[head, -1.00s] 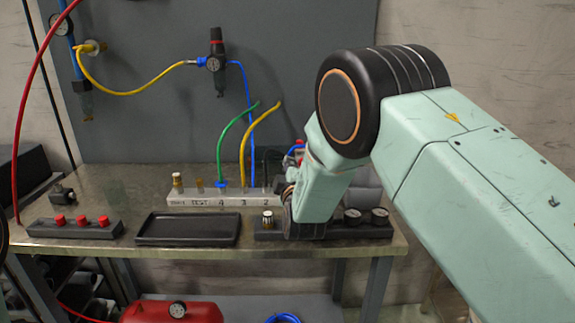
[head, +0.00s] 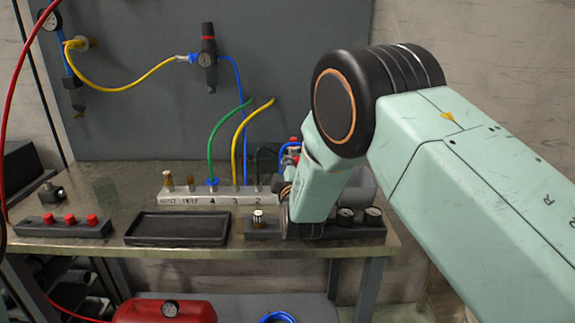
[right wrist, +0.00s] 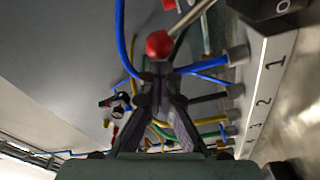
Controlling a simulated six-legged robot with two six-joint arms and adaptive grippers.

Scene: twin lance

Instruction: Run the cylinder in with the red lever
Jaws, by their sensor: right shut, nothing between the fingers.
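The red lever's ball knob (right wrist: 158,43) shows in the right wrist view, on a thin metal rod running up to the right. My right gripper (right wrist: 160,78) is shut and empty, its fingertips just below the knob in the picture. I cannot tell whether they touch it. In the head view my right arm hides the gripper and most of the valve area; a little red (head: 294,140) shows behind the arm. I cannot make out the cylinder in either view. My left gripper is not in view.
The numbered metal manifold (head: 172,198) carries blue, green and yellow hoses. An empty black tray (head: 178,240), a block with red buttons (head: 60,231) and a dark gauge block (head: 372,234) line the bench front. A red tank (head: 140,313) is below.

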